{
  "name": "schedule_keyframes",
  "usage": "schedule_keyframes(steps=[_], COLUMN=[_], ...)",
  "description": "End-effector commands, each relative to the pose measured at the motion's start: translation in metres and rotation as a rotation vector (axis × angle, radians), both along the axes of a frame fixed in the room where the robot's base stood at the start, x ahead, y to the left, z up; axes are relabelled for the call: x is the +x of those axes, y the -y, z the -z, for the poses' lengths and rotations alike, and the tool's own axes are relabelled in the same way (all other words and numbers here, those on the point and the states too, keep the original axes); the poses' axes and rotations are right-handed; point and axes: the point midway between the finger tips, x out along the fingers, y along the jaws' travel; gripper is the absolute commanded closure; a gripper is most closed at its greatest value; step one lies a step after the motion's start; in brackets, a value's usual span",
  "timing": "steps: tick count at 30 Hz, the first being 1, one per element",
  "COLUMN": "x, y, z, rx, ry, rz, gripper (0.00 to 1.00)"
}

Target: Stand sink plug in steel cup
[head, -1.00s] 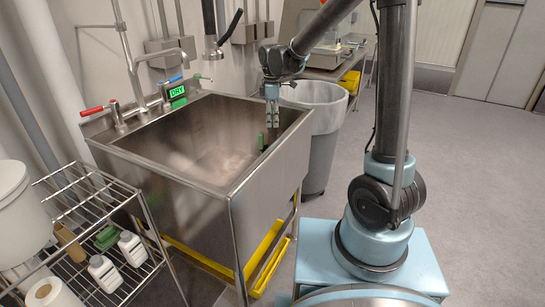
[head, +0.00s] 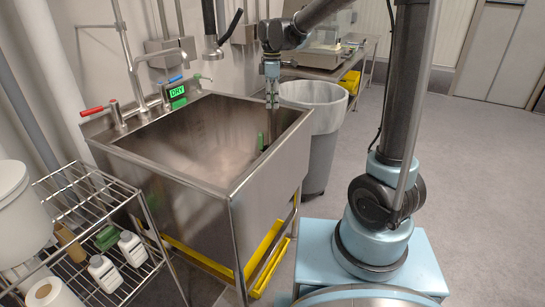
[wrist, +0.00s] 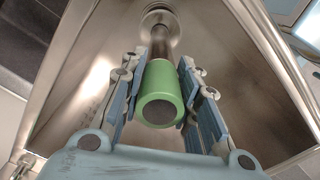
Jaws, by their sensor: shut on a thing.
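My gripper (head: 272,104) hangs over the right part of the steel sink, pointing down. In the wrist view its fingers (wrist: 160,80) are shut on the green end of the sink plug (wrist: 160,88), one finger on each side. A steel stem runs on from the green end, away from the camera. A round steel piece (wrist: 157,14) shows at the stem's far end; I cannot tell whether it is the steel cup, the drain or part of the plug. No cup is clear in the head view. A small green upright strip (head: 261,141) shows below the gripper, by the sink's right wall.
The deep steel sink (head: 185,175) has high walls around the gripper. Taps (head: 117,112) and a green "DRY" display (head: 177,91) are at its back left. A grey bin (head: 325,120) stands right of it; a wire rack (head: 95,215) with bottles stands at front left.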

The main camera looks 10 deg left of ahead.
Motion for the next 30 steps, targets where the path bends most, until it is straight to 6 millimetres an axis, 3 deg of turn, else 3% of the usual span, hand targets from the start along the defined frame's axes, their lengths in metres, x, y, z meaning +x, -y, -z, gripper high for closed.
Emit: schedule_keyframes(steps=[21,30], x=[0.0,0.0], y=[0.0,0.0], z=[-0.056,-0.06], rx=[0.0,0.0], ry=[0.0,0.0], rz=[0.0,0.0], gripper=[1.0,1.0])
